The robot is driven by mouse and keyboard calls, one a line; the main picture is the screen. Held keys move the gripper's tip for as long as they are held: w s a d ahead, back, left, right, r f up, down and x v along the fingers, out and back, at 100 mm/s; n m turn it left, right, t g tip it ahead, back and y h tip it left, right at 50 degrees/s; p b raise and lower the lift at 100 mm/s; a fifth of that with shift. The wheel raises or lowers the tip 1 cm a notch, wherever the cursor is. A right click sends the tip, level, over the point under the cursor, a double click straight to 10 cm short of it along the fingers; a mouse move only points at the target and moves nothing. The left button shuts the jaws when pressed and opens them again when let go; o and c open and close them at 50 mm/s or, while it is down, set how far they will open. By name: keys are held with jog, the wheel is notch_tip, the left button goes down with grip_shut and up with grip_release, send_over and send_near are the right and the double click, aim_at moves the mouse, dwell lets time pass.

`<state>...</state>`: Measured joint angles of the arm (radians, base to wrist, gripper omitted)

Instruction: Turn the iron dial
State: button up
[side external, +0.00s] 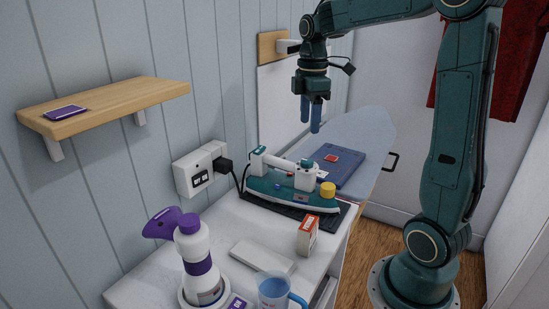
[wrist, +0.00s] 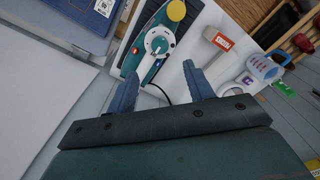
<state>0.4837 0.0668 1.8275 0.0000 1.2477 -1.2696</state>
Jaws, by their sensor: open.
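A teal and white iron (side external: 290,196) rests flat on a dark mat on the white counter. The wrist view shows the iron (wrist: 136,56) from above, just beyond my fingertips. A round pale dial (wrist: 158,43) with a pointer-like bar sits on its top. In the side view the dial's details are too small to tell. A yellow cap (side external: 327,189) stands at the iron's right end. My gripper (side external: 311,115) points down, open and empty, above the iron and apart from it. In the wrist view its two blue fingers (wrist: 163,76) are spread, with the dial between and beyond them.
A blue folded item (side external: 340,163) lies on the ironing board (side external: 370,135) behind the iron. A small orange-white box (side external: 307,236), a white bottle (side external: 194,255) and a blue mug (side external: 274,291) stand nearer. A wall socket (side external: 201,169) with a plug and cord is left.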

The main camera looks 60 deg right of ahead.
aim_at(307, 160)
notch_tip(307, 160, down, 11)
jog(key=shift+r, duration=0.2)
dwell(0.3)
jog(key=shift+c, duration=0.2)
jog(key=c, duration=0.9)
